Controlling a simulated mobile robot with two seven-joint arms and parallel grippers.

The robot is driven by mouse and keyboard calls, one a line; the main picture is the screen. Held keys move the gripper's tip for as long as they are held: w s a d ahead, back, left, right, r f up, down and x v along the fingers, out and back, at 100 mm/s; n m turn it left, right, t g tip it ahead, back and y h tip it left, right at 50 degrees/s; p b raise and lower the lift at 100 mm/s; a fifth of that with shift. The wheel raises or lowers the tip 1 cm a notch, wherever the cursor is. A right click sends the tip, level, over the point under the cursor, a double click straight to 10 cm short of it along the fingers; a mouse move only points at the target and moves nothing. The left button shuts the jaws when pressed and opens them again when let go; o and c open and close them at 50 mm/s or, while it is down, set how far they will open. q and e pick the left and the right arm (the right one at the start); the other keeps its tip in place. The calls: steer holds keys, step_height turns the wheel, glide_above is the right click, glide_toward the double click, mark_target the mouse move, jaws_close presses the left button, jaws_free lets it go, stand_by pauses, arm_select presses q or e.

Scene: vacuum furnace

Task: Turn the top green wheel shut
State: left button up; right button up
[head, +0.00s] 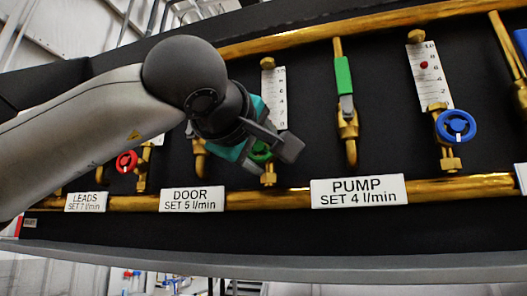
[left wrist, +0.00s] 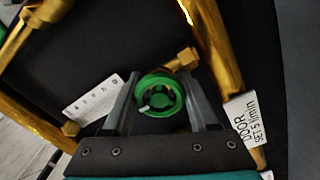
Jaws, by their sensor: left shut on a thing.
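The green wheel (head: 261,151) sits on a brass valve above the lower brass pipe, to the right of the DOOR label (head: 192,200). In the head view it is mostly hidden behind my left gripper (head: 276,142). In the left wrist view the green wheel (left wrist: 160,95) shows whole, with a pale mark on its lower left rim. It lies between the two fingers of my left gripper (left wrist: 165,100), one on each side, and the gripper is shut on it. My right gripper is in neither view.
A red wheel (head: 126,161) is to the left and a blue wheel (head: 455,126) to the right. A green lever handle (head: 343,75) stands upright above the PUMP label (head: 357,191). Brass pipes run along the dark panel, with a white scale (head: 273,98) above the green wheel.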

arm_select(q)
steer(key=o, duration=1.4)
steer(key=shift+c, duration=0.2)
steer(key=shift+s+a, duration=0.1)
steer(key=shift+s, duration=0.05)
